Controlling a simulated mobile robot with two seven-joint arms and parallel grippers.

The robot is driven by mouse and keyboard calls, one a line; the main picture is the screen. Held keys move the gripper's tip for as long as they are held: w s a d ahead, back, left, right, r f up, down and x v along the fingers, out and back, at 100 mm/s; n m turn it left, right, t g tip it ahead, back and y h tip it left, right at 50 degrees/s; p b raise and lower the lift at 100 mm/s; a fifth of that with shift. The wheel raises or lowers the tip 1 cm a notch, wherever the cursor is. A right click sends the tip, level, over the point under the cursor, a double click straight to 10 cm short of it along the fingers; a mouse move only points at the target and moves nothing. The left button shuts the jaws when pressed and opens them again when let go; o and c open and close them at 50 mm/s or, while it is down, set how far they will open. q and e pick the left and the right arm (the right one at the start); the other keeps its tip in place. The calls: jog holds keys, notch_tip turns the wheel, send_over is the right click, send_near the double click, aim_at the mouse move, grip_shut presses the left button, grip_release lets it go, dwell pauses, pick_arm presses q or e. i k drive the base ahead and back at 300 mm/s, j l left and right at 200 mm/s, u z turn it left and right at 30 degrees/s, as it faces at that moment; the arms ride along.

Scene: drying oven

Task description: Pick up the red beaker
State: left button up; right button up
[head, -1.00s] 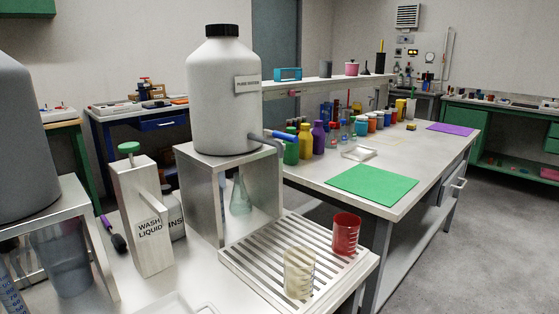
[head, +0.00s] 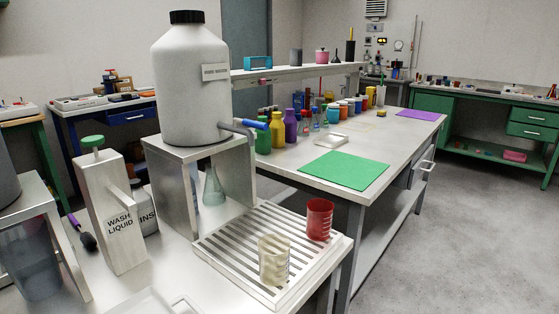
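The red beaker (head: 319,220) stands upright on the slatted metal drying rack (head: 221,245), near its right corner. A clear, slightly yellowish beaker (head: 274,260) stands on the same rack, in front and to the left of the red one, with a gap between them. Neither of my grippers shows in the head view.
A large white bottle (head: 188,95) with a tap sits on a metal stand (head: 168,180) behind the rack. The wash liquid dispenser (head: 112,220) stands to the left. A long bench with a green mat (head: 345,170) and several coloured bottles lies behind. Open floor (head: 450,240) is at right.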

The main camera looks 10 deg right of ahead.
aim_at(319, 220)
jog(key=i+l+u, duration=0.15)
jog(key=l+u, duration=0.3)
jog(key=i+l+u, duration=0.1)
jog(key=l+u, duration=0.8)
jog(key=l, duration=0.15)
